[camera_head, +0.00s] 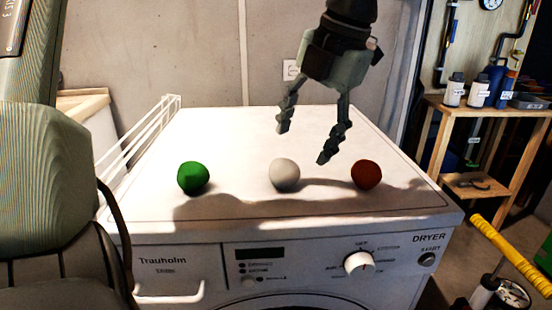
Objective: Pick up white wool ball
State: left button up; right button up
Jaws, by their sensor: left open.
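The white wool ball (285,174) sits on the dryer top (240,135), between a green ball (192,177) on the left and a dark red ball (366,174) on the right. My left gripper (303,143) hangs from the top of the view, fingers pointing down and spread apart, with nothing between them. Its fingertips show above and slightly right of the white ball in the picture, apart from it. The exact height over the dryer is hard to tell. My right gripper is not in view.
A white wire rack (140,137) stands along the dryer's left edge. A wooden shelf (490,108) with bottles stands at the right. A grey wall with an outlet (290,70) is behind. The back of the dryer top is clear. My arm fills the left side.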

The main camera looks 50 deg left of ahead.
aim_at(288, 164)
pick_arm(q)
jog(key=x, duration=0.5)
jog(key=a+x, duration=0.1)
jog(key=x, duration=0.1)
jog(key=shift+s+f+p, duration=0.15)
jog(key=shift+s+p, duration=0.1)
jog(key=shift+p, duration=0.1)
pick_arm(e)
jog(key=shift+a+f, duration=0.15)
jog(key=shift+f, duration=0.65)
pick_arm(q)
jog(key=shift+c, duration=0.3)
jog(key=c, duration=1.1)
